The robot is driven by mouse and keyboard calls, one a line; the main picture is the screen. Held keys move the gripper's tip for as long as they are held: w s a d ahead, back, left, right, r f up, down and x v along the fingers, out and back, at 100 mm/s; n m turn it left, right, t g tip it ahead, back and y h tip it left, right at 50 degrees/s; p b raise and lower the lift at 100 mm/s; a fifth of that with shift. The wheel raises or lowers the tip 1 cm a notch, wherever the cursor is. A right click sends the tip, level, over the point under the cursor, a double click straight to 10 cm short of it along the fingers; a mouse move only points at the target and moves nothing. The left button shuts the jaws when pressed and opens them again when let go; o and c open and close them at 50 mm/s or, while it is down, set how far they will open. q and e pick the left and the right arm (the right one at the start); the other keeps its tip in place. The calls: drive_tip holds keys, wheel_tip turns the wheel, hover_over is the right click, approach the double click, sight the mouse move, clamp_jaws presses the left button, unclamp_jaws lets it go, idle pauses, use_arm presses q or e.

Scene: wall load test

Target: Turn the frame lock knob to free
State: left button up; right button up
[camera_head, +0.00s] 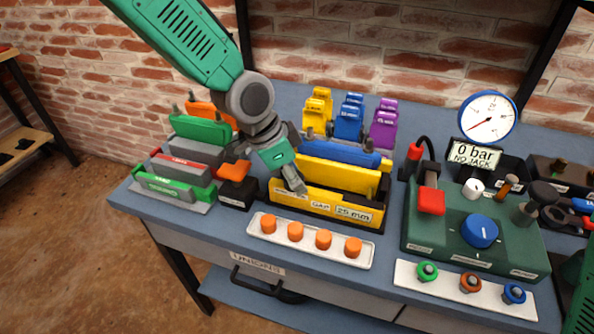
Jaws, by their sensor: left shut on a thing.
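A yellow frame (327,204) in a black base stands at the middle of the bench; its front label reads "GAP 25 mm". My left gripper (294,182) reaches down to the left part of this frame. It is shut on a part there, which its fingers hide. I cannot make out a frame lock knob under the fingers or read its setting. An orange knob (234,171) on a small black block (237,194) stands just left of the frame, apart from my fingers. My right gripper is not in view.
A white strip with several orange caps (311,240) lies in front. A green panel (475,245) with a blue knob (479,231) and red switch (431,201) stands right, under a gauge (488,117) and "0 bar" display (475,154). Coloured blocks (349,118) stand behind.

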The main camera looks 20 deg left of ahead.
use_arm(q)
drive_tip(key=shift+a+n, duration=0.1)
drive_tip(key=shift+n, duration=0.3)
drive_tip(key=o, duration=1.1)
drive_tip(key=shift+a, duration=0.1)
drive_tip(key=shift+o, duration=0.2)
drive_tip(key=v, duration=1.2)
drive_tip(key=shift+s+f, duration=0.1)
drive_tip(key=shift+f, duration=0.1)
